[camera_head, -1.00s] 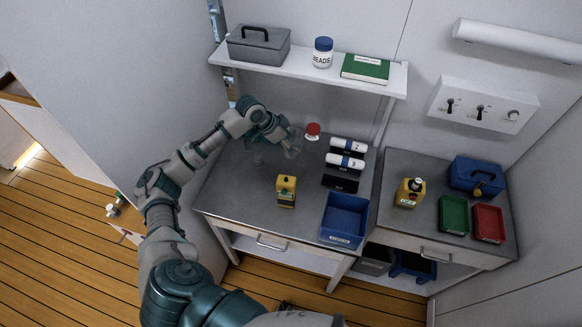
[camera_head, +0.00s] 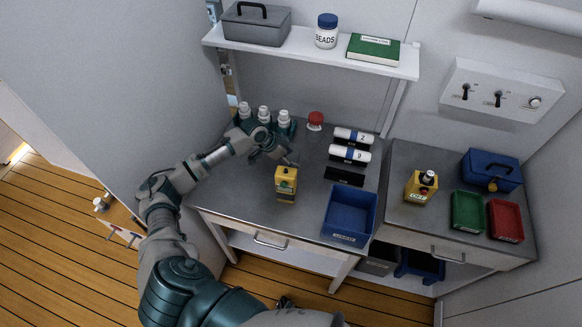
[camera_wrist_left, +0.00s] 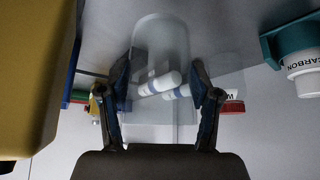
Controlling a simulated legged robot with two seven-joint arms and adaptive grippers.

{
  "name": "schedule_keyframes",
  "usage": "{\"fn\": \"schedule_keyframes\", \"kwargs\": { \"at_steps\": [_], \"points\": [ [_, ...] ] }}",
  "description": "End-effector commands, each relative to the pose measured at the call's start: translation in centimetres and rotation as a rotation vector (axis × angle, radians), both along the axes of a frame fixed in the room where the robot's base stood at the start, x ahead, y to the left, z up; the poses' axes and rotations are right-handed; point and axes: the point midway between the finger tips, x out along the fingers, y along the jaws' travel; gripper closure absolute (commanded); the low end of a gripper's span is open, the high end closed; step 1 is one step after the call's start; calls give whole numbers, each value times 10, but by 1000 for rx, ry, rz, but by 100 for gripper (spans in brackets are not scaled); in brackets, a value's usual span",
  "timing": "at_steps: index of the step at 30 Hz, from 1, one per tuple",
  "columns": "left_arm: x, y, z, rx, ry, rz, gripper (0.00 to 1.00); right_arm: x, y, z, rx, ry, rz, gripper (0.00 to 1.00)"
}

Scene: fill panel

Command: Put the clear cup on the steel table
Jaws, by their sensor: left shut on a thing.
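The clear cup (camera_wrist_left: 160,45) is a faint see-through cylinder between the fingers in the left wrist view. My left gripper (camera_wrist_left: 160,90) is shut on it. In the head view the left gripper (camera_head: 284,157) is low over the back left part of the steel table (camera_head: 238,190), behind the yellow box. The cup is barely visible there, and I cannot tell whether it touches the table.
A yellow box (camera_head: 286,184) stands just in front of the gripper. White-capped teal containers (camera_head: 264,115) stand behind it. A red-capped item (camera_head: 315,121), labelled rolls (camera_head: 350,154) and a blue bin (camera_head: 349,215) are to the right. A shelf (camera_head: 330,62) overhangs the back.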

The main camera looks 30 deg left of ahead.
Motion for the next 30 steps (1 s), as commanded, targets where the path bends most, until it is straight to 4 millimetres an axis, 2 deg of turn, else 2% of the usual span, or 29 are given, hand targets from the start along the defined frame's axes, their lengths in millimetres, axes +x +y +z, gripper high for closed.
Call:
{"fn": "schedule_keyframes", "kwargs": {
  "at_steps": [9, 17, 18, 19, 30],
  "points": [
    [0, -1, -47, -1, 1, 0, 72, 0, 0, 2, 1, 1, 0, 60],
    [0, -3, -53, 3, 0, -1, 72, 1, 1, 2, 1, 0, 0, 60],
    [0, -3, -54, 2, 1, 0, 32, 1, 1, 2, 1, 0, 0, 60],
    [0, -2, -54, 2, 1, 0, 26, 1, 1, 2, 1, 0, 0, 60],
    [-1, 1, -51, 0, 0, 0, 26, 1, 1, 5, 1, 0, 0, 60]
  ]
}}
